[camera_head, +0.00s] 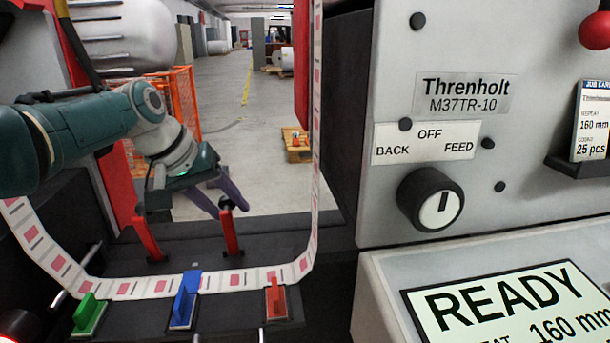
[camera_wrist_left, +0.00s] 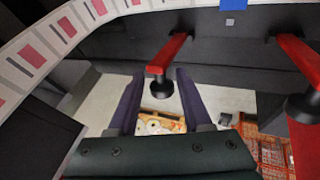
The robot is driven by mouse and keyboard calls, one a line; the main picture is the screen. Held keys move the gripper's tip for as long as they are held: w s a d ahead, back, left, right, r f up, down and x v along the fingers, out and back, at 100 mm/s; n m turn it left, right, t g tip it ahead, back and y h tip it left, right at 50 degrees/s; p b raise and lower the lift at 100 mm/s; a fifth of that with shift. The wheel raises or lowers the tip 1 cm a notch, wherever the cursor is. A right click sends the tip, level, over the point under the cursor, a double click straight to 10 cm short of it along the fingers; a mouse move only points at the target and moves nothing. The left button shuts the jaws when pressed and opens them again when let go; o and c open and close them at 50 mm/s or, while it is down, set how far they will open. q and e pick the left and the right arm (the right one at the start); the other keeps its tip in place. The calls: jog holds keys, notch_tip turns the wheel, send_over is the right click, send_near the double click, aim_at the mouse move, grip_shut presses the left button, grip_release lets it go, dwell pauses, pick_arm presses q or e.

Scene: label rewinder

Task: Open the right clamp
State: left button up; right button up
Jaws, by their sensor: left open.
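The right clamp (camera_head: 231,238) is a red lever standing upright on the dark machine bed, behind the label strip. My left gripper (camera_head: 230,211) is open at the top of this lever. In the left wrist view its two purple fingers (camera_wrist_left: 158,105) lie either side of the right clamp's end (camera_wrist_left: 160,70), where a black knob sits. I cannot tell whether the fingers touch it. The left clamp (camera_head: 149,240), also red, stands upright to the left. It also shows at the right of the wrist view (camera_wrist_left: 303,72). My right gripper is in neither view.
The label strip (camera_head: 235,281) runs across the bed and up the right side. A green tab (camera_head: 88,315), a blue tab (camera_head: 184,302) and a red tab (camera_head: 276,299) stand along it. The grey panel (camera_head: 440,45) with a black knob (camera_head: 430,200) is at right.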

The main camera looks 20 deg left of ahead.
pick_arm(q)
jog(key=p+v, duration=0.5)
jog(key=v, duration=0.4)
jog(key=shift+r, duration=0.1)
